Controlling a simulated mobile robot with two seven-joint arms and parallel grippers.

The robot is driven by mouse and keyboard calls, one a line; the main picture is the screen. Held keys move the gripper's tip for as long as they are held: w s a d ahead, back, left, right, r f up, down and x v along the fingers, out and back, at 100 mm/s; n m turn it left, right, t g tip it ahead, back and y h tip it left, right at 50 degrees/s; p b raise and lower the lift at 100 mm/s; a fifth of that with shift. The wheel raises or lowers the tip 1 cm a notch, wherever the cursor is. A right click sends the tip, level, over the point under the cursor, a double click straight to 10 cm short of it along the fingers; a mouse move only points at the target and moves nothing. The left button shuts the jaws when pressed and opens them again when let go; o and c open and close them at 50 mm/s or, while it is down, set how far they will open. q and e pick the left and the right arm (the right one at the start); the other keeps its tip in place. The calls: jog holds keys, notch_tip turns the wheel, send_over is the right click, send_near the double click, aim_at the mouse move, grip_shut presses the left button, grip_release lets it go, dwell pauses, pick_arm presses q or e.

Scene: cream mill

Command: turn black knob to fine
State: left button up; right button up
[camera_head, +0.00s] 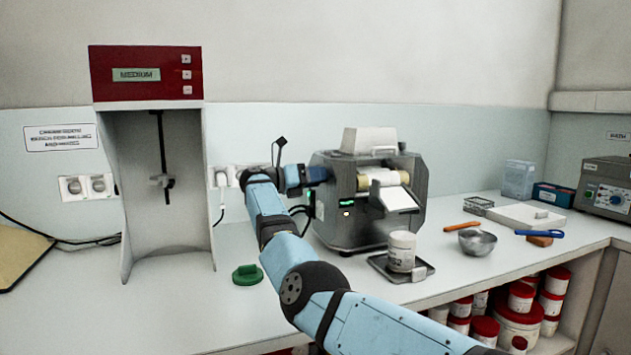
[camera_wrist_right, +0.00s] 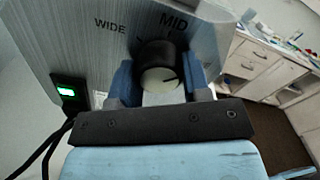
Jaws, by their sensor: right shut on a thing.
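The mill (camera_head: 345,215) is a dark grey machine with rollers and a white hopper on the bench. Its black knob (camera_wrist_right: 160,60) has a pale face with a dark pointer line and sits on the mill's side panel. The words WIDE and MID show on the panel above the knob in the wrist view; no FINE label shows there. My right gripper (camera_head: 322,174) reaches the mill's left side. In the wrist view its blue fingers (camera_wrist_right: 160,77) are on both sides of the knob, shut on it. The knob is hidden in the head view. My left gripper is not in view.
A white jar (camera_head: 402,250) stands on a small tray (camera_head: 378,263) in front of the mill. A metal bowl (camera_head: 478,240) is to the right. A green lid (camera_head: 247,275) lies left of my arm. A red-topped mixer (camera_head: 145,75) stands at left.

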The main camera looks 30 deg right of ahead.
jog(key=shift+d+m, duration=0.1)
jog(key=shift+m, duration=0.5)
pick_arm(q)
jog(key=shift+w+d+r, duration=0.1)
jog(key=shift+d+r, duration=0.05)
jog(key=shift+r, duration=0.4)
pick_arm(e)
jog(key=shift+m, duration=0.3)
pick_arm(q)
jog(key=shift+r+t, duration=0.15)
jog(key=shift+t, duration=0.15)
pick_arm(e)
jog(key=shift+r, duration=0.1)
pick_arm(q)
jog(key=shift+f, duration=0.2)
pick_arm(e)
jog(key=o, duration=0.9)
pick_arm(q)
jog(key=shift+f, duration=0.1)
